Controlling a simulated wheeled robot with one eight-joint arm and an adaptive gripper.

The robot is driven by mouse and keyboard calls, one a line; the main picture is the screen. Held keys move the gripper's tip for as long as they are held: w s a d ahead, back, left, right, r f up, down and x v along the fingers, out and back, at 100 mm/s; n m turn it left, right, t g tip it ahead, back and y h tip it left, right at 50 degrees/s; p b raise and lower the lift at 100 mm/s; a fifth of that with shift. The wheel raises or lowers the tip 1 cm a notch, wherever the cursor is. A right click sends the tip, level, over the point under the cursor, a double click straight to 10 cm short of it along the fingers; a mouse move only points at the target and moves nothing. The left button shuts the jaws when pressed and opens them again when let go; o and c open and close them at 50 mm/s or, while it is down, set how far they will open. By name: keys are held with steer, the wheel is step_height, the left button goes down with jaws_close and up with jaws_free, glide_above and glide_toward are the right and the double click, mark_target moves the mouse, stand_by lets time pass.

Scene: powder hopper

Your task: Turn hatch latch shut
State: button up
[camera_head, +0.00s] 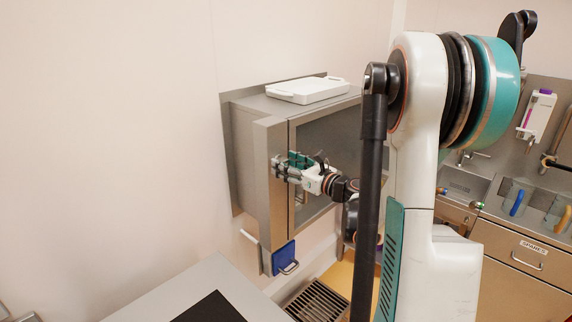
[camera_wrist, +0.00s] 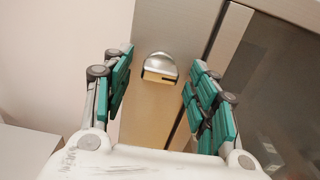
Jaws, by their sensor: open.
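The hatch is a steel box (camera_head: 262,150) set in the wall, with a dark window door (camera_head: 325,140) on its right part. In the wrist view the latch (camera_wrist: 160,68), a rounded metal knob, sits on the steel front strip beside the door seam. My gripper (camera_head: 279,168) is at this strip in the head view and hides the latch there. In the wrist view my gripper (camera_wrist: 160,85) is open, with one teal-padded finger left of the latch and one right of it. Gaps show on both sides, so the fingers look apart from the latch.
A white tray-like box (camera_head: 308,90) lies on top of the hatch. A blue item (camera_head: 284,257) hangs below it, above a floor-level grate (camera_head: 317,301). A grey table with a black panel (camera_head: 209,308) is at the front. A sink and drawers (camera_head: 525,255) stand at right.

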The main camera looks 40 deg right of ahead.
steer(key=shift+w, duration=0.35)
steer(key=shift+c, duration=0.5)
steer(key=c, duration=1)
steer(key=shift+o, duration=0.2)
steer(key=shift+n, duration=0.3)
steer(key=shift+n+b, duration=2.95)
steer(key=shift+n, duration=5.55)
